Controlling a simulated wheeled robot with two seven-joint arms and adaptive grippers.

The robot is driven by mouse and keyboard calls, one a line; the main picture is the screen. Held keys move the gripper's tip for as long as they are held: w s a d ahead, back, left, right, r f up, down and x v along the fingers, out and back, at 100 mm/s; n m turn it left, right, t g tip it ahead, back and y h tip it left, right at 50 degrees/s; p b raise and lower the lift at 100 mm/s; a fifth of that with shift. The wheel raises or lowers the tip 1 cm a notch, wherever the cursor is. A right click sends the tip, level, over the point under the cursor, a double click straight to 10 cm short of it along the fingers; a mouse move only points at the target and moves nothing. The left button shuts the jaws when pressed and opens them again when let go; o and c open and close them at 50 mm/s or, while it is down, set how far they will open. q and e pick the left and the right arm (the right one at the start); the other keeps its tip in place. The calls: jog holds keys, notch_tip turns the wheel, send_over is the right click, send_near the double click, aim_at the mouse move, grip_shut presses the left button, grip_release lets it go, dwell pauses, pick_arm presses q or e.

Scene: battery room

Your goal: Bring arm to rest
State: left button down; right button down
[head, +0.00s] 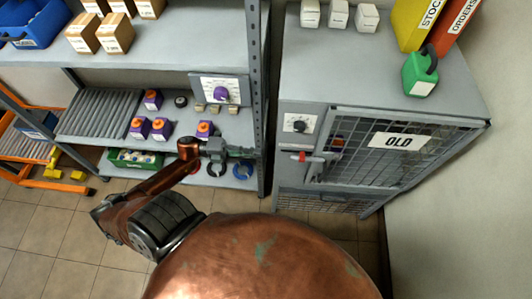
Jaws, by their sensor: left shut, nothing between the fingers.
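My left arm (160,185) is copper-coloured with a dark elbow and reaches up from the lower left towards the shelf unit. My left gripper (252,153) is grey, shut and empty. In the picture it lies over the right end of the lower shelf, beside the rack's upright post. I cannot tell whether it touches the post. My right arm and right gripper are not in view.
A green jug (420,75) stands on top. Tiled floor (55,235) is clear at lower left.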

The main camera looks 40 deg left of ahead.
pick_arm(q)
jog(key=shift+s+a, duration=0.1)
jog(key=shift+a, duration=0.05)
dwell(0.5)
